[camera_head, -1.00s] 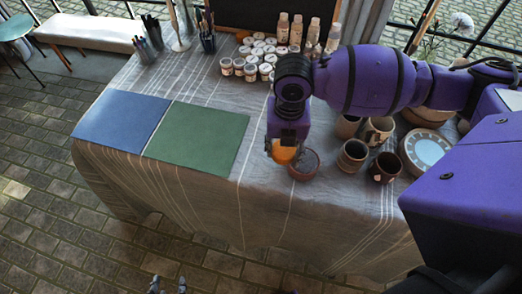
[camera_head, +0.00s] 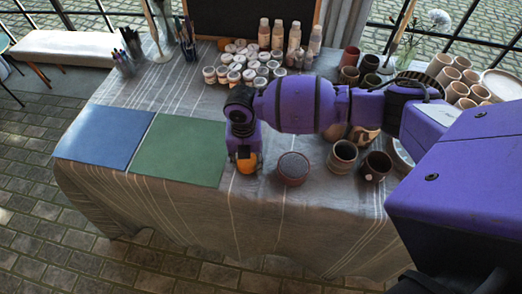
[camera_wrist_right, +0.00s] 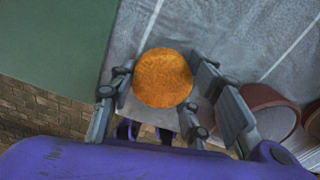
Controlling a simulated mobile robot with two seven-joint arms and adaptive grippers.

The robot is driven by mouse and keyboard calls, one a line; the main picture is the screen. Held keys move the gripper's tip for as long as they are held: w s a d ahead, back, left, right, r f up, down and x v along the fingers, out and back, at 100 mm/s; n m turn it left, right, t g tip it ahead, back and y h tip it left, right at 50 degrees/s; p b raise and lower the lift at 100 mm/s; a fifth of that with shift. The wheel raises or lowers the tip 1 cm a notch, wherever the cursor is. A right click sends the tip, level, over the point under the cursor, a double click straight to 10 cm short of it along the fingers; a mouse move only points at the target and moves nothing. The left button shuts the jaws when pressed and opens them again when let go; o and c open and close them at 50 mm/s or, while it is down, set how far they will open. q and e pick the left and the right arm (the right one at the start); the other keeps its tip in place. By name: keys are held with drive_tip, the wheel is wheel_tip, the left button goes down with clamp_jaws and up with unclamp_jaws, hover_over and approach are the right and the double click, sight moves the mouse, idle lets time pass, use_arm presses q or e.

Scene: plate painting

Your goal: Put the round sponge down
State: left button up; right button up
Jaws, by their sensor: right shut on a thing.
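The round sponge (camera_head: 249,165) is orange and sits between the fingers of my right gripper (camera_head: 244,157), low by the table's front part. In the right wrist view the sponge (camera_wrist_right: 162,78) shows as an orange disc with a finger of the right gripper (camera_wrist_right: 165,88) on each side. It is over grey cloth, between the green mat and the reddish bowl. I cannot tell whether it touches the cloth. My left gripper is not in view.
The green mat (camera_head: 180,150) and blue mat (camera_head: 98,136) lie to the left. A reddish bowl with a dark inside (camera_head: 293,167) stands close to the right, then brown mugs (camera_head: 342,157). Paint jars (camera_head: 240,65) stand behind. Bare cloth (camera_head: 235,200) shows in front.

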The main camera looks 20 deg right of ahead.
drive_tip(key=shift+w+r, duration=0.1)
drive_tip(key=o, duration=1.2)
drive_tip(key=shift+r, duration=0.25)
wheel_tip(320, 180, up, 12)
drive_tip(key=shift+f+p, duration=0.2)
drive_tip(key=shift+p, duration=0.15)
